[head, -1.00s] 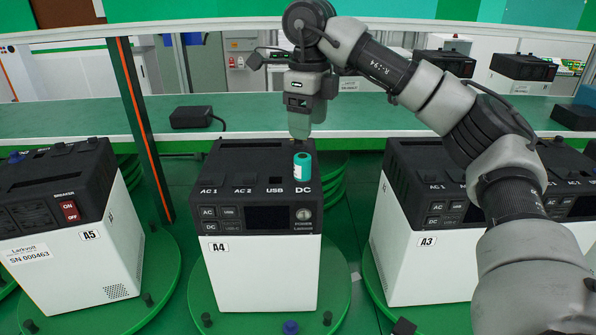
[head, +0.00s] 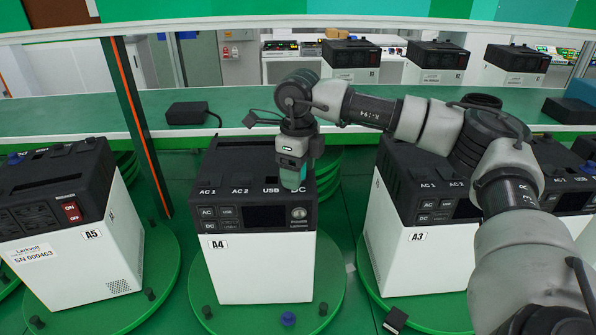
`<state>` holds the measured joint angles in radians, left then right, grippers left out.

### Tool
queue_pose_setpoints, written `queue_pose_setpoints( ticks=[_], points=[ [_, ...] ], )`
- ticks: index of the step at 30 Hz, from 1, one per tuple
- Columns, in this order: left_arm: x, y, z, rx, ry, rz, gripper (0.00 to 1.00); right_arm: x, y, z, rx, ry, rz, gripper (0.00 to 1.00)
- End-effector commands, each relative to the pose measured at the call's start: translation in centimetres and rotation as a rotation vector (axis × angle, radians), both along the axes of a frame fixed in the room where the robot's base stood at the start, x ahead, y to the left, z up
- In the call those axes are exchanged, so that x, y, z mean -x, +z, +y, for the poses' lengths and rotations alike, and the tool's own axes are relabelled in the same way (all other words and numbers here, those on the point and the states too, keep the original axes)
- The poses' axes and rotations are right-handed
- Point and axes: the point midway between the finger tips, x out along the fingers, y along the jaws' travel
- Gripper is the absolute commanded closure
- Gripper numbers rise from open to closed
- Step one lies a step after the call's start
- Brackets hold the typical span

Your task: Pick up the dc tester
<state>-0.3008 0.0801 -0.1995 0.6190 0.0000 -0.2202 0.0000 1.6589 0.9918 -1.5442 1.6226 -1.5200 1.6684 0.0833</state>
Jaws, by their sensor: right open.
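The dc tester (head: 291,178), a small teal cylinder, stands upright at the DC port on top of the unit marked A4 (head: 266,268). My right gripper (head: 294,163) points down right over it, with its fingers around or just beside its upper part. The right gripper is open; the gripper hides much of the tester, and I cannot tell whether the fingers touch it. My left gripper is not in view.
Unit A5 (head: 75,250) stands at the left and unit A3 (head: 410,268) at the right, each on a green turntable. A black adapter (head: 187,113) lies on the green bench behind. An orange-striped post (head: 137,130) rises between A5 and A4.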

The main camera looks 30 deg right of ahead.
Motion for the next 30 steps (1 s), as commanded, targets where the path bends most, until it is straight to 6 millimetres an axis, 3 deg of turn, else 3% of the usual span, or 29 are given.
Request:
queue_pose_setpoints(
  ticks=[3, 12, 15, 23, 30],
  points=[
    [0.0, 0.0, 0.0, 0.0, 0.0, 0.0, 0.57, 0.0, 0.0, 0.0, 0.0, 0.0, 0.0, 0.38],
    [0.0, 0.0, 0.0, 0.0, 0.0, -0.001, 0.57, 0.0, 0.0, 0.0, 0.0, 0.0, 0.0, 0.83],
    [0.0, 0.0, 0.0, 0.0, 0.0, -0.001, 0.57, 0.0, 0.1, 0.0, -0.001, 0.0, -0.001, 0.95],
    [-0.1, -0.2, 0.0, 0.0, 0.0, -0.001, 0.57, -0.1, 0.3, 0.0, 0.0, 0.0, -0.001, 0.95],
    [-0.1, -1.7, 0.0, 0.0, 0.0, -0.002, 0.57, -0.1, 2.8, 0.0, -0.001, -0.001, -0.006, 0.95]
  ],
)
